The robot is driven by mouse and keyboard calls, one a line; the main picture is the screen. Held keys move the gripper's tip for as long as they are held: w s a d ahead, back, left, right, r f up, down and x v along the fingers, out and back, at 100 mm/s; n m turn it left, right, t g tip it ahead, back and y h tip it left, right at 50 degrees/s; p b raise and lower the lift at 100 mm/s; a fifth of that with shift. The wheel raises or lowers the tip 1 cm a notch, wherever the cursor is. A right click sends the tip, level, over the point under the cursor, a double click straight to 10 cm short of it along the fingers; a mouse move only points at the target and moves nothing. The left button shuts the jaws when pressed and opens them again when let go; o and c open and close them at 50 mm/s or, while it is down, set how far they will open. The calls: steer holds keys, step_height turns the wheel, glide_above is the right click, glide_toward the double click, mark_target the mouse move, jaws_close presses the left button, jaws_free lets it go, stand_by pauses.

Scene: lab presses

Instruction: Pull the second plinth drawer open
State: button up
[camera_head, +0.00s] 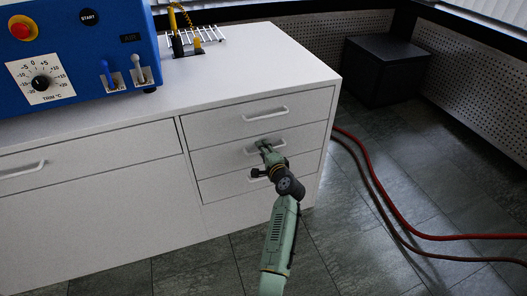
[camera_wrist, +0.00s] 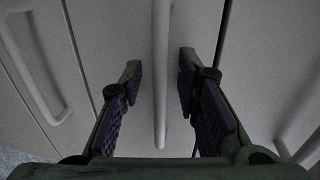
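The white cabinet has a stack of three drawers at its right end. The second drawer (camera_head: 222,158) is the middle one and looks flush with the front. Its pale bar handle (camera_head: 279,146) is partly hidden by my gripper (camera_head: 264,146). In the wrist view the handle (camera_wrist: 161,110) runs upright between the two fingers of my gripper (camera_wrist: 160,70). The fingers are apart, with a visible gap on both sides of the bar. I cannot tell exactly how deep the fingertips reach around it.
The top drawer handle (camera_head: 265,114) and the bottom drawer handle (camera_head: 257,176) lie close above and below. A blue control unit (camera_head: 75,50) stands on the cabinet top (camera_head: 235,68). Red hoses (camera_head: 390,205) lie on the floor to the right. The floor before the drawers looks clear.

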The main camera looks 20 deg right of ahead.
steer(key=shift+c, duration=0.4)
jaws_close()
stand_by(0.4)
